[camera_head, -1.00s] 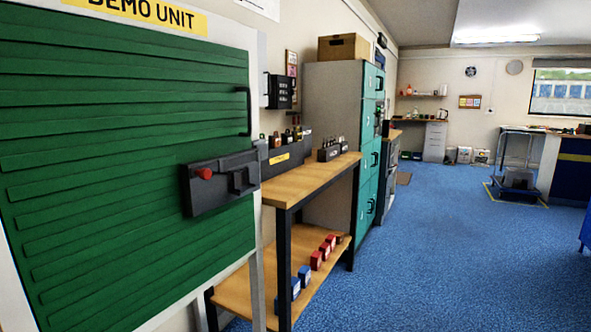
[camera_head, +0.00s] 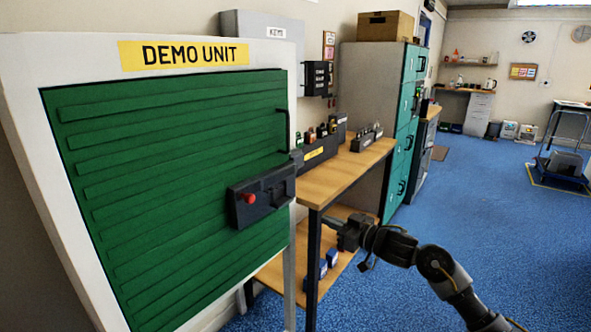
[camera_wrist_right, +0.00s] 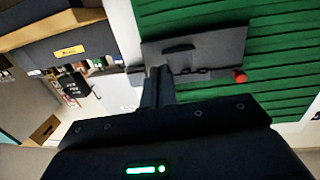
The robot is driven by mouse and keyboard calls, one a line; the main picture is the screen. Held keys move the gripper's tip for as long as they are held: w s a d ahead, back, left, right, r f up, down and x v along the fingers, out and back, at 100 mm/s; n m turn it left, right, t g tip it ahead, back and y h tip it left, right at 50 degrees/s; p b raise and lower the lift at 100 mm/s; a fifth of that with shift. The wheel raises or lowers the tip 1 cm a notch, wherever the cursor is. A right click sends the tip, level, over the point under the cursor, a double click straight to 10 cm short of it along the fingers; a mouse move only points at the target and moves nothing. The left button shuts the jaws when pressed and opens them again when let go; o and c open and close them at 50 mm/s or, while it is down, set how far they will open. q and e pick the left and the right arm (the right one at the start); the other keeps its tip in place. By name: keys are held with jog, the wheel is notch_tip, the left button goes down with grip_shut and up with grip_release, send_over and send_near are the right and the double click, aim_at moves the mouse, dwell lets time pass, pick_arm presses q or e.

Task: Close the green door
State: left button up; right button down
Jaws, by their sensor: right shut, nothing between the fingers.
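The green door (camera_head: 170,165) is a slatted panel in a white frame (camera_head: 70,62) below a yellow "DEMO UNIT" sign. It looks nearly flush with the frame; whether a gap remains is unclear. A dark lock box (camera_head: 263,195) with a red knob (camera_head: 249,198) sits at its right edge, below a black handle (camera_head: 283,131). My right gripper (camera_head: 342,232) is shut and empty, right of the lock box and apart from it. In the right wrist view the shut fingers (camera_wrist_right: 158,84) appear before the lock box (camera_wrist_right: 200,52) and green slats (camera_wrist_right: 275,30). My left gripper is not visible.
A wooden bench (camera_head: 340,178) with a dark padlock rack (camera_head: 315,154) stands right of the door, close to my right gripper. Its lower shelf (camera_head: 275,268) holds blue blocks. Teal lockers (camera_head: 402,135) stand behind. Blue floor (camera_head: 475,220) is open to the right.

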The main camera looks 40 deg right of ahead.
notch_tip(320, 180, up, 6)
jog(key=d+f, duration=0.1)
jog(key=d, duration=0.1)
jog(key=p, duration=0.3)
send_near(288, 182)
jog(key=shift+t+y, duration=0.3)
jog(key=x, duration=0.6)
jog(key=shift+w+f, duration=0.35)
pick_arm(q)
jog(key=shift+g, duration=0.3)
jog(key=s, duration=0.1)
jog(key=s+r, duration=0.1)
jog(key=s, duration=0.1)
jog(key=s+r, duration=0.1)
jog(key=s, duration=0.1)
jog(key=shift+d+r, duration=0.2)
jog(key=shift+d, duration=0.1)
pick_arm(e)
jog(key=shift+d, duration=0.1)
